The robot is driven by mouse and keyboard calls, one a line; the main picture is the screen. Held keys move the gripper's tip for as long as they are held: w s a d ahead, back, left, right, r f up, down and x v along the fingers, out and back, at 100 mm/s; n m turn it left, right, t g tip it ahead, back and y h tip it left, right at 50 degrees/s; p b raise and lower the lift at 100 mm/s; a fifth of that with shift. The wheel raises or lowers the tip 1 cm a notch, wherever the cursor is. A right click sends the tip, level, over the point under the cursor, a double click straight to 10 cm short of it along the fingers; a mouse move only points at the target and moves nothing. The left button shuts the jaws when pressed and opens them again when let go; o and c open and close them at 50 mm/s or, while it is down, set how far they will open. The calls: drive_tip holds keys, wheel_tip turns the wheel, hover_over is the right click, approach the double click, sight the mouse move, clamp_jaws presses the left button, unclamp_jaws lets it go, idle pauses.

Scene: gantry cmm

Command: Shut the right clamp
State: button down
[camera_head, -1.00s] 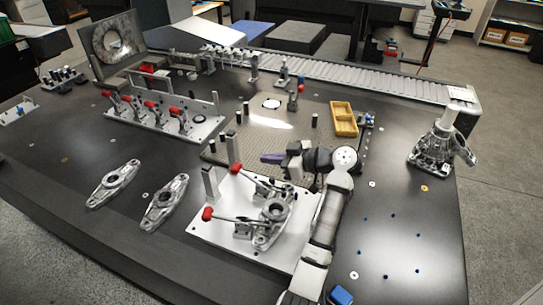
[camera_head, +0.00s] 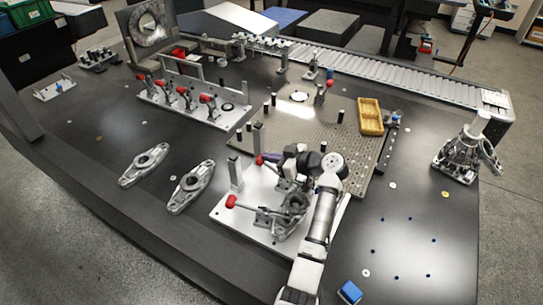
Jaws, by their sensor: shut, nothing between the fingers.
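The white fixture plate (camera_head: 222,213) carries two toggle clamps with red-tipped handles around a grey metal casting (camera_head: 288,222). The far clamp's red grip (camera_head: 260,160) and the near clamp's red grip (camera_head: 231,201) both point left, out from the casting. I cannot tell which of them is the right clamp. My wrist and arm hide much of the far clamp and part of the casting.
Grey upright posts (camera_head: 235,172) stand on the plate's left side. A perforated plate (camera_head: 335,135) with black pins and a yellow tray (camera_head: 371,117) lies behind. Two loose castings (camera_head: 190,188) lie left. A row of red-handled clamps (camera_head: 185,98) stands farther back.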

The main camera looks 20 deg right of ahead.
drive_tip(key=b, duration=0.1)
drive_tip(key=f+b, duration=0.1)
drive_tip(key=b, duration=0.1)
drive_tip(key=shift+w+a, duration=0.25)
drive_tip(key=shift+a, duration=0.05)
drive_tip(key=shift+w+a+f+g+h, duration=0.1)
drive_tip(key=shift+w+a+g+h, duration=0.15)
drive_tip(key=shift+g+h, duration=0.15)
drive_tip(key=shift+w+a+f+b, duration=0.25)
drive_tip(key=shift+f+b, duration=0.25)
drive_tip(key=shift+b, duration=0.5)
drive_tip(key=shift+r, duration=0.2)
